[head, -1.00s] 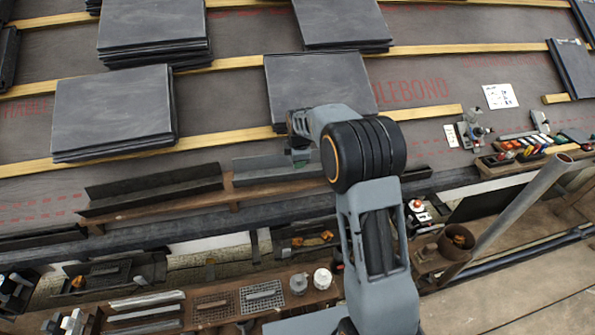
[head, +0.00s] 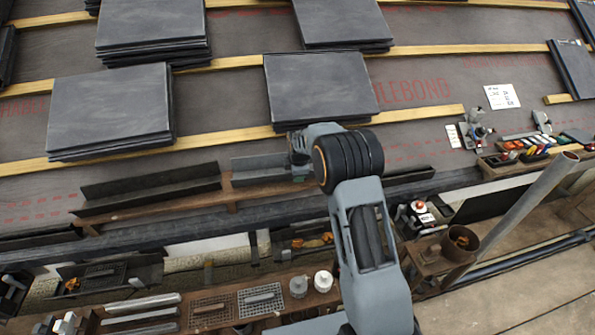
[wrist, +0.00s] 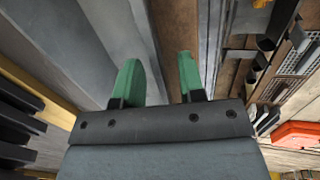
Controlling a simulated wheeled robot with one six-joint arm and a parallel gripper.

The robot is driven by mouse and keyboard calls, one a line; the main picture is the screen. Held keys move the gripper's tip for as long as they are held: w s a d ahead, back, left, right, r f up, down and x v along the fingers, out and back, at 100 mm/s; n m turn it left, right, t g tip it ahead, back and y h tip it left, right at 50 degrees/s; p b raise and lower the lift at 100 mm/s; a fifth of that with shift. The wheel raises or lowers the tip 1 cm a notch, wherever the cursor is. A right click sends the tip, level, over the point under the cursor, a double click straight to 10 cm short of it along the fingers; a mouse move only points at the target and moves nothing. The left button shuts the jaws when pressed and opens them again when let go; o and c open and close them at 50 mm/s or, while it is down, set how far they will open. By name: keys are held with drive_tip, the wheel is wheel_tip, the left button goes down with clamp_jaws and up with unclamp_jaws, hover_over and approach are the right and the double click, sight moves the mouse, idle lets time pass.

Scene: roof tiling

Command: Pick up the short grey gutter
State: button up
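The short grey gutter (head: 256,170) lies on a brown wooden plank, to the right of a longer dark gutter (head: 150,183). My gripper (head: 300,160) is at the grey gutter's right end, and my arm hides part of that end. In the wrist view my gripper (wrist: 158,78) is open, with two green fingertips apart. The grey gutter (wrist: 112,30) runs under the left fingertip, and its near wall edge lies between the fingertips. The right fingertip is over the brown plank. I cannot tell whether the fingers touch the gutter.
Stacks of dark tiles (head: 110,110) lie on the roof above the plank (head: 215,198). A lower bench holds metal strips, mesh pieces (head: 262,300) and white pots (head: 323,281). A metal pipe (head: 520,205) slants up at the right.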

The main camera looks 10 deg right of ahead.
drive_tip(key=shift+c, duration=0.4)
clamp_jaws()
drive_tip(key=shift+r, duration=0.1)
